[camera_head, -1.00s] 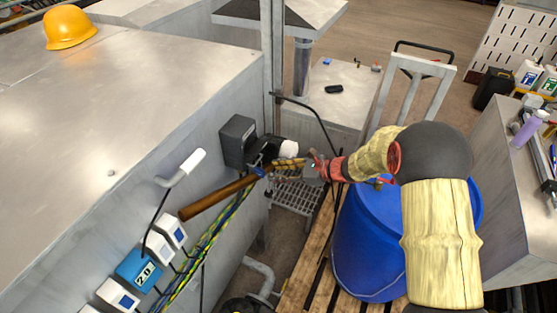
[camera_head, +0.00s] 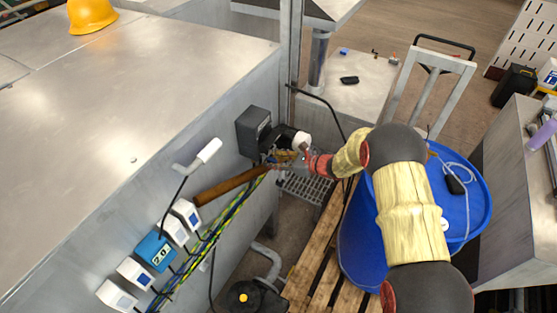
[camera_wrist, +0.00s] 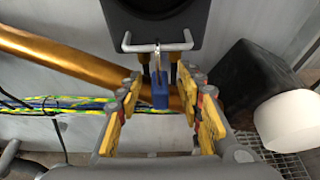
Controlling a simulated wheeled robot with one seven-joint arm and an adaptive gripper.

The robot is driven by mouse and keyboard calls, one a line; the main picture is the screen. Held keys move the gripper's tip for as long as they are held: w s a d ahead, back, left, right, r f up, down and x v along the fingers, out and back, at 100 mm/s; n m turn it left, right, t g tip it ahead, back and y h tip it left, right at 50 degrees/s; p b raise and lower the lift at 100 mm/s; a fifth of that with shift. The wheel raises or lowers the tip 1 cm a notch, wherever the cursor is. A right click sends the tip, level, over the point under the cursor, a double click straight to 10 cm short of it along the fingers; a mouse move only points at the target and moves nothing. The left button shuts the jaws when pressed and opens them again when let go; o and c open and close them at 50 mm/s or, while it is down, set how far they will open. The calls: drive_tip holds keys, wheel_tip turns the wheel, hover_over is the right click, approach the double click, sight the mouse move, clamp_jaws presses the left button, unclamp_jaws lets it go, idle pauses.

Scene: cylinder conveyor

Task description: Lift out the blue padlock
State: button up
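The blue padlock (camera_wrist: 160,92) hangs upright in the wrist view, its shackle up at a metal bracket (camera_wrist: 158,47) under a dark grey box (camera_wrist: 155,20). My gripper (camera_wrist: 161,84) has its yellow-padded fingers apart, one on each side of the padlock. I see gaps between the pads and the padlock. In the head view my gripper (camera_head: 284,158) is beside the dark box (camera_head: 253,130) on the cabinet's side; the padlock cannot be made out clearly there.
A copper-brown pipe (camera_head: 232,186) and yellow-green cables (camera_head: 218,222) run along the cabinet wall close to my gripper. A black part with a white end (camera_wrist: 285,120) stands at right in the wrist view. A blue barrel (camera_head: 360,245) stands under my arm.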

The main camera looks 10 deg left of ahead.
drive_tip(key=c, duration=0.3)
clamp_jaws()
idle(0.4)
idle(0.3)
